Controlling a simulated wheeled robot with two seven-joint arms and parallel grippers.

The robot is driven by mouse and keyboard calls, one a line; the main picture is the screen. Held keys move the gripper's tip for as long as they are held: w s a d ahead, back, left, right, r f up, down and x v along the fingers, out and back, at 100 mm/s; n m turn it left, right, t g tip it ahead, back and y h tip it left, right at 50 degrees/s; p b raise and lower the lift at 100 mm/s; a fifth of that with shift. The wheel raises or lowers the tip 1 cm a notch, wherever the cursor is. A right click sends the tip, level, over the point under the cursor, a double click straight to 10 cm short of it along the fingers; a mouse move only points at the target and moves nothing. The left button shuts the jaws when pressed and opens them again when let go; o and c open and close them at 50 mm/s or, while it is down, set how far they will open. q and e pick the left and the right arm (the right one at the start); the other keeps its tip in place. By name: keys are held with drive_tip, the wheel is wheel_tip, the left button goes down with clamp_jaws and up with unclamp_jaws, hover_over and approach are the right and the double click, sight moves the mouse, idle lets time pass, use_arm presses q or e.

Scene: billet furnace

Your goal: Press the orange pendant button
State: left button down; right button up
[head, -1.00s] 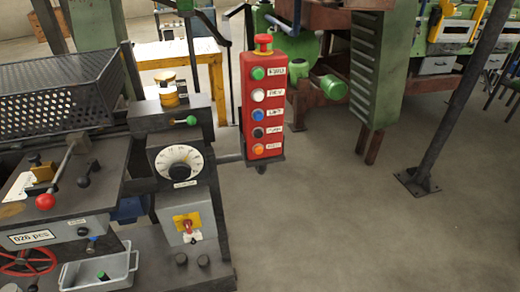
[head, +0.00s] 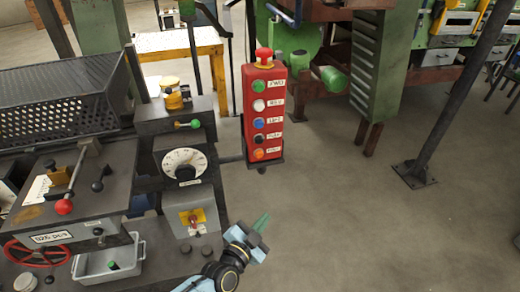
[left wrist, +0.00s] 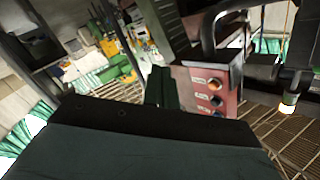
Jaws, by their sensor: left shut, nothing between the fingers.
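The red pendant box (head: 263,115) hangs upright beside the machine, with a red mushroom knob on top and a column of green, white, blue, black and orange buttons. The orange button (head: 259,153) is the lowest. In the left wrist view the pendant (left wrist: 228,82) is beyond the fingers to the right, and the orange button (left wrist: 215,83) shows near its upper end. My left gripper (head: 262,222) is below the pendant, apart from it, its green fingertips pointing up and shut with nothing between them. Its fingers (left wrist: 162,87) also show in the left wrist view. My right gripper is not in view.
The machine with a dial (head: 184,163), a red-knob lever (head: 64,206) and a grey tray (head: 108,265) fills the left side. A yellow table (head: 180,42) stands behind. The floor right of the pendant is clear up to a dark post (head: 450,100).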

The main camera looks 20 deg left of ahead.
sight(259, 154)
use_arm(q)
wheel_tip(259, 154, up, 11)
drive_tip(key=w+d+t+p, duration=0.1)
drive_tip(key=w+t, duration=0.1)
drive_tip(key=shift+w+t, duration=0.15)
drive_tip(key=shift+t, duration=0.15)
drive_tip(key=shift+w, duration=0.1)
drive_tip(key=w+a+b, duration=0.4)
drive_tip(key=w+a, duration=0.1)
drive_tip(key=w, duration=0.2)
drive_tip(key=shift+w, duration=0.15)
idle(1.7)
drive_tip(key=shift+w+a, duration=0.2)
drive_tip(key=shift+w, duration=0.1)
